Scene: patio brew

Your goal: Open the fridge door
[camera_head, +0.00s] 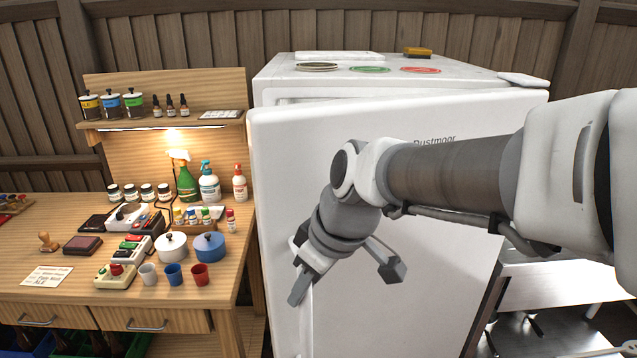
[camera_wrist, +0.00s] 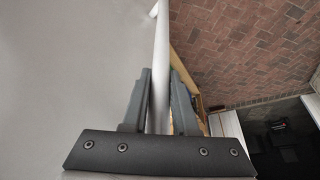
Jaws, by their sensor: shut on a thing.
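The white fridge (camera_head: 375,85) stands behind the arm, and its door (camera_head: 290,150) faces me. The door looks ajar: its left edge stands out from the body, with a gap along the top. My gripper (camera_head: 301,287) is low at the left part of the door, shut on the door's upright handle (camera_head: 306,318). In the wrist view, my gripper (camera_wrist: 161,85) has one finger on each side of the pale handle bar (camera_wrist: 160,50), beside the plain door face (camera_wrist: 70,70). My arm hides much of the door's right half.
A wooden workbench (camera_head: 60,225) with pots, cups, bottles and jars stands close on the left. A pale low surface (camera_head: 550,290) is at the lower right. Coasters and a yellow item (camera_head: 418,51) lie on the fridge top. Brick floor (camera_wrist: 245,45) shows beside the handle.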

